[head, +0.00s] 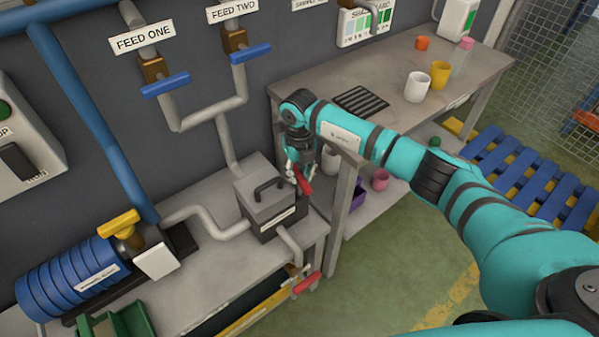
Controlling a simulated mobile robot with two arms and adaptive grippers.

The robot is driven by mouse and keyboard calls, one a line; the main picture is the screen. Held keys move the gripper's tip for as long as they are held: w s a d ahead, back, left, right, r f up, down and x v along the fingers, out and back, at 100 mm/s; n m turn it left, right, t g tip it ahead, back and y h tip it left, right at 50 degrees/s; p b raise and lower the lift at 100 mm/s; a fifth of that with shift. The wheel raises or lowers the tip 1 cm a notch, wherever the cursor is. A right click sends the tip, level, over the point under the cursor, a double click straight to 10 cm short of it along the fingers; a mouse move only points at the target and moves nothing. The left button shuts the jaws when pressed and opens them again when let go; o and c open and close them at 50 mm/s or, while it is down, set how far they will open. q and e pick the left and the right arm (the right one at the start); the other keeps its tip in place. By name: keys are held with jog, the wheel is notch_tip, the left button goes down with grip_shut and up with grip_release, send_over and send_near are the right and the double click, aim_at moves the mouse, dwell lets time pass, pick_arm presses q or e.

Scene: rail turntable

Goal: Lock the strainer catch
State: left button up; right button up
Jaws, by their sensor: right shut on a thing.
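The strainer is a grey box (262,210) with a black handle (268,187) on its lid and a white label on its dark lower front. It stands on the grey bench, left of the middle of the head view. The lid lies flat on the box. A red catch lever (304,184) is at the box's right side, tilted. My right gripper (299,174) reaches down from above and is shut on the red catch lever. The fingers partly hide it, and how the catch meets the lid cannot be told. My left gripper is out of view.
Pipes with blue valve handles (165,84) rise on the wall behind. A second red lever (307,283) is on the outlet below. A blue ribbed filter (70,277) and green tray (120,322) are left.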

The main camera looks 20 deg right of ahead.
jog(key=shift+m, duration=0.3)
grip_shut()
jog(key=m, duration=0.3)
jog(key=shift+a, duration=0.1)
jog(key=m, duration=0.4)
jog(key=shift+a+r+p, duration=0.1)
jog(key=shift+p, duration=0.2)
jog(key=m+p, duration=0.1)
jog(key=m, duration=0.3)
jog(key=shift+w+m, duration=0.1)
jog(key=shift+m, duration=0.2)
jog(key=shift+w+a+m+p, duration=0.1)
jog(key=shift+m+p, duration=0.35)
jog(key=shift+m, duration=1.35)
jog(key=o, duration=0.9)
grip_release()
